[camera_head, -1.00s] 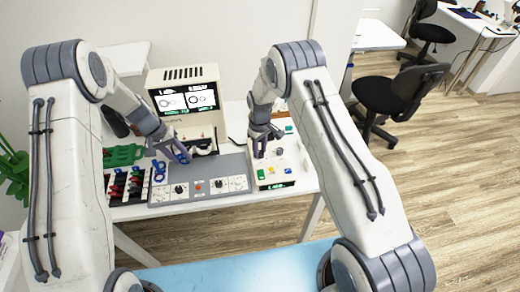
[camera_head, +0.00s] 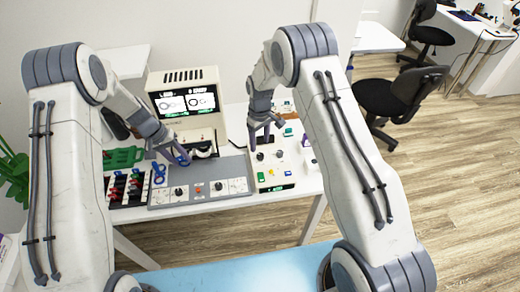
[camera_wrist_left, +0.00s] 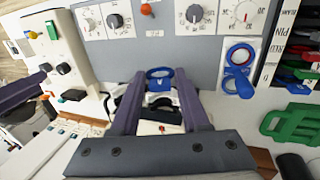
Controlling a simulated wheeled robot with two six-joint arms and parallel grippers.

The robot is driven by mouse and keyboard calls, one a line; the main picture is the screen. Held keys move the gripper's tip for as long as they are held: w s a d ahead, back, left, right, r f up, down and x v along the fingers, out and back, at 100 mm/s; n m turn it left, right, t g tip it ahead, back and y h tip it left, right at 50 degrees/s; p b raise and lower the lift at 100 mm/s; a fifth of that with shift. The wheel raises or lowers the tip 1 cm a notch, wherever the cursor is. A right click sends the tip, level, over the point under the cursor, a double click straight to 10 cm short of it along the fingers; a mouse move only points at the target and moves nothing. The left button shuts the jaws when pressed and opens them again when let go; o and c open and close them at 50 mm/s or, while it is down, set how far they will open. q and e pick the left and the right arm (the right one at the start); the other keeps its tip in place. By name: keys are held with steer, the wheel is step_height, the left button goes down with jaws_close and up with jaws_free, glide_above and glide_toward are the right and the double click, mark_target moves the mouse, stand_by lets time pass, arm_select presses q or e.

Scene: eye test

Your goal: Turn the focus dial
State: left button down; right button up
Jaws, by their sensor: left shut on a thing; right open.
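My left gripper (camera_head: 178,158) is shut on a blue ring-shaped holder (camera_wrist_left: 160,78), above the grey panel in front of the screen unit. My right gripper (camera_head: 261,138) is open, its fingers pointing down over the back of the white control box (camera_head: 289,178). Two dark dials (camera_head: 260,156) and (camera_head: 279,153) sit on that box near its fingertips. I cannot tell whether a finger touches one. In the left wrist view, the box's dark dials (camera_wrist_left: 64,68) are at the left. No readable label shows which dial is focus.
A second blue ring holder (camera_wrist_left: 238,70) lies on a white plate. The screen unit (camera_head: 187,77) stands behind. A green rack (camera_head: 122,157) and a dark tray of coloured items (camera_head: 126,187) are left.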

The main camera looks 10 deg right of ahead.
step_height(320, 180, up, 6)
stand_by(0.5)
step_height(320, 180, up, 12)
glide_above(260, 155)
stand_by(0.4)
stand_by(1.3)
step_height(260, 155, down, 24)
steer(key=m, duration=0.9)
steer(key=shift+f, duration=0.15)
jaws_close()
